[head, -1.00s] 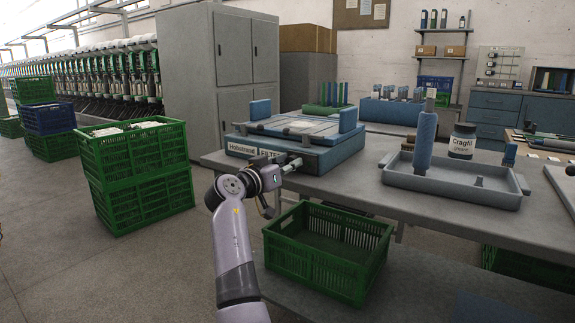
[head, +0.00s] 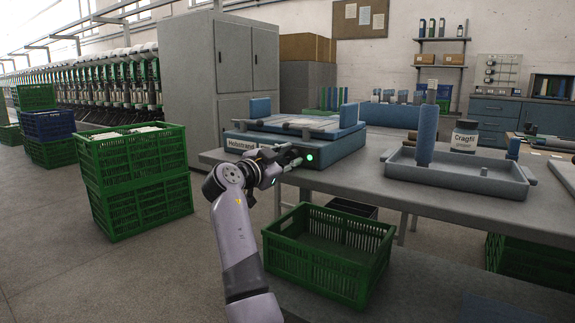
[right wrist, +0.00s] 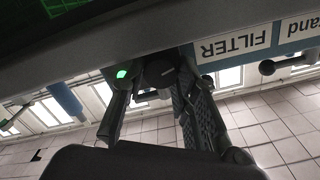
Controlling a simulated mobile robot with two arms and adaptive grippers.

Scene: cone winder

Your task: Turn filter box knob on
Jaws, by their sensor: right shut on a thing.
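The blue-grey filter box (head: 338,157) sits at the left end of the grey workbench, its labelled front toward me. My right gripper (head: 292,157) is at the box's front face. In the right wrist view, a dark round knob (right wrist: 158,72) on the box front is between the fingers of my right gripper (right wrist: 155,88), which are shut on it. The gripper hides the knob in the head view. A green light (head: 309,158) glows just right of the fingers; a green light (right wrist: 122,74) also glows beside the knob in the wrist view. My left gripper is out of view.
An open green crate (head: 325,262) is below the gripper. Stacked green crates (head: 135,190) stand at left.

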